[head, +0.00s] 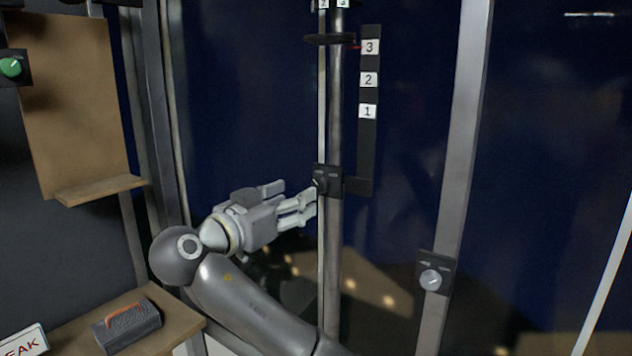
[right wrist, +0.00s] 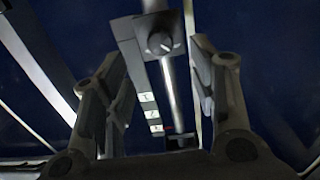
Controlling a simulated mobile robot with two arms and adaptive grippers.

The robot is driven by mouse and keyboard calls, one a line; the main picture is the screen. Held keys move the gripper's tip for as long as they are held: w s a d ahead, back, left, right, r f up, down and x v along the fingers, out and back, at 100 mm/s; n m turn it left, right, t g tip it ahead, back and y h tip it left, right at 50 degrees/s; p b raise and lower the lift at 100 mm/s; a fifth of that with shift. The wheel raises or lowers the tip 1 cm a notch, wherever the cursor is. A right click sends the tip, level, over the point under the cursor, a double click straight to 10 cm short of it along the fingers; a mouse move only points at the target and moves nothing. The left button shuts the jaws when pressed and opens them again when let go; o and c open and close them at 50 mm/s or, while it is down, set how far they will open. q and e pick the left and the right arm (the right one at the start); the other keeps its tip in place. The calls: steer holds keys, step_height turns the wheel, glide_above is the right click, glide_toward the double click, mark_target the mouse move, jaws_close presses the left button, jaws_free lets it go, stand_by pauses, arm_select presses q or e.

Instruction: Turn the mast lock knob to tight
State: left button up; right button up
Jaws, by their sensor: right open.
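The mast lock knob (head: 320,184) is a small dark round knob on a black plate fixed to the grey vertical mast (head: 335,120). In the right wrist view the knob (right wrist: 160,43) faces me with a pale pointer mark. My right gripper (head: 297,196) is just left of the plate, its fingers pointing at the knob. In the wrist view my open fingers (right wrist: 158,80) stand wide on both sides, with the knob between and beyond them. I see no contact. The plate's lettering is too small to read. My left gripper is not in view.
A black strip with labels 1, 2 and 3 (head: 368,80) stands beside the mast. Another knob (head: 431,279) sits on the right post. A green knob (head: 10,66) is at far left. A dark case with an orange handle (head: 126,325) lies on a wooden shelf.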

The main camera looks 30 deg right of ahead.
mark_target(318, 187)
steer(key=p+x, duration=0.3)
steer(key=x, duration=0.4)
steer(key=shift+d+r+p, duration=0.15)
steer(key=shift+d+p, duration=0.15)
steer(key=shift+w+d, duration=0.3)
steer(key=shift+d, duration=0.2)
steer(key=shift+c, duration=0.3)
steer(key=c, duration=1)
steer(key=shift+o, duration=0.2)
steer(key=shift+f, duration=0.25)
